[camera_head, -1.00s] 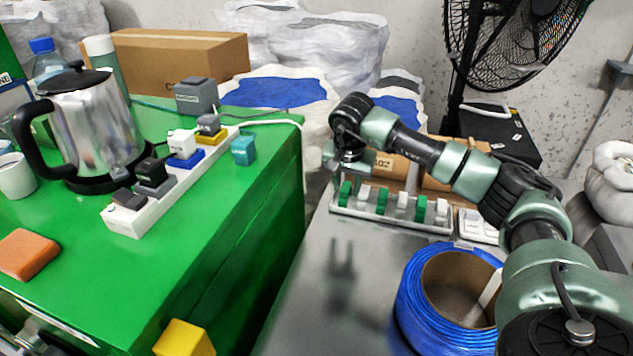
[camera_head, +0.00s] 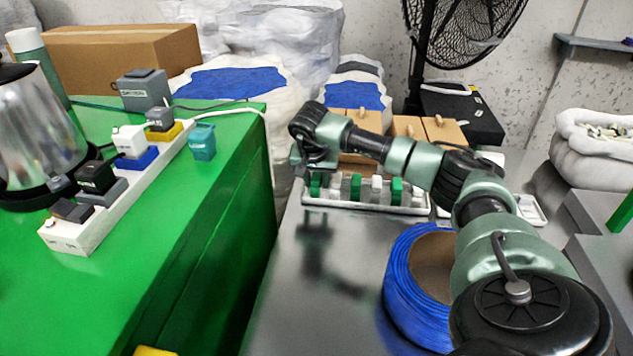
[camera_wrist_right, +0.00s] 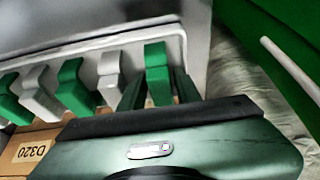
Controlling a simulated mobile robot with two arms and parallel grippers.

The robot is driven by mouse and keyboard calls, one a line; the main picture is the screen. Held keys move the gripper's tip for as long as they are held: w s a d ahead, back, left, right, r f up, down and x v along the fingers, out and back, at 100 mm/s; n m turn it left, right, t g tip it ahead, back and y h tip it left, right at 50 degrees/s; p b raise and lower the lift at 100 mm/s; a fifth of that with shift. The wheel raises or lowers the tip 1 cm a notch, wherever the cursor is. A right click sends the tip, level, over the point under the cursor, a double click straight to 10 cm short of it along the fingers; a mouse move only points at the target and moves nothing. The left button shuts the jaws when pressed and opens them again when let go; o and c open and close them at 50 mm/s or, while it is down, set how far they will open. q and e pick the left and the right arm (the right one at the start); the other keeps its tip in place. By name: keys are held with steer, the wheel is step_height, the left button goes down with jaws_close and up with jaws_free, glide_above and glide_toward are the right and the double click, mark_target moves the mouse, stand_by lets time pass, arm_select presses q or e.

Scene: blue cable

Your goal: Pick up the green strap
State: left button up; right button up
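Green straps and white straps stand in a row in a white tray (camera_head: 365,208) on the grey table. The green strap at the row's left end (camera_head: 315,183) is right below my right gripper (camera_head: 314,170). In the right wrist view this green strap (camera_wrist_right: 157,72) stands at the row's right end, between the fingers of my right gripper (camera_wrist_right: 160,90). The fingers look spread on either side of it, and whether they touch it is hard to see. Another green strap (camera_wrist_right: 75,88) stands farther along the row. My left gripper is out of view.
A blue cable coil (camera_head: 405,290) lies on the grey table in front of the tray, under my right arm. The green table (camera_head: 150,250) at left bears a power strip (camera_head: 70,235) and a kettle (camera_head: 35,130). A fan (camera_head: 460,30) stands behind.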

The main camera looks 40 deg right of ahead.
jaws_close()
steer(key=shift+r, duration=0.1)
